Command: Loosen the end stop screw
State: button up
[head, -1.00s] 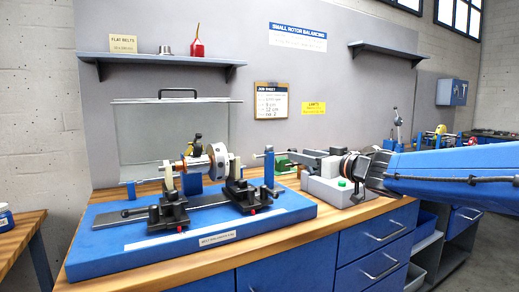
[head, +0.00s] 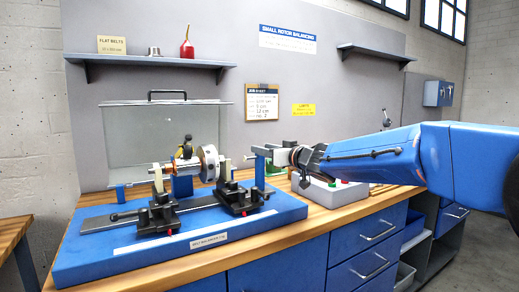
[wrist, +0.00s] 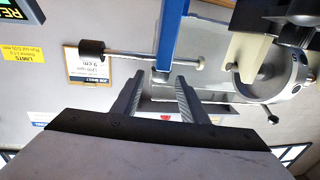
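The end stop screw (wrist: 135,56) is a thin silver rod with a black knob (wrist: 90,49) at one end and a pale tip at the other. It runs through the blue upright post (wrist: 172,35), which shows in the head view (head: 260,172) at the right of the balancing rig. My gripper (wrist: 158,78) is open and empty in the wrist view. Its two fingertips are close to the screw and post in the picture; I see no contact. In the head view my gripper (head: 283,157) is right of the post, and the knob is hard to make out there.
The rotor with its white disc (head: 209,162) rests on black supports on the blue base (head: 90,250). A grey control box (head: 335,190) stands under my arm. A clear guard panel (head: 150,130) with a handle is behind the rotor. A shelf (head: 150,60) hangs above.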

jog(key=shift+x, duration=1.6)
grip_shut()
jog(key=shift+y, duration=0.3)
jog(key=shift+d+f+n+g+y, duration=0.1)
jog(key=shift+n+g+y, duration=0.9)
jog(key=shift+n+g, duration=0.3)
jog(key=shift+n+g+y, duration=0.6)
jog(key=shift+n+g, duration=0.2)
jog(key=shift+g, duration=0.45)
jog(key=shift+n+g+y, duration=0.6)
jog(key=shift+n+g, duration=0.2)
jog(key=shift+g, duration=0.75)
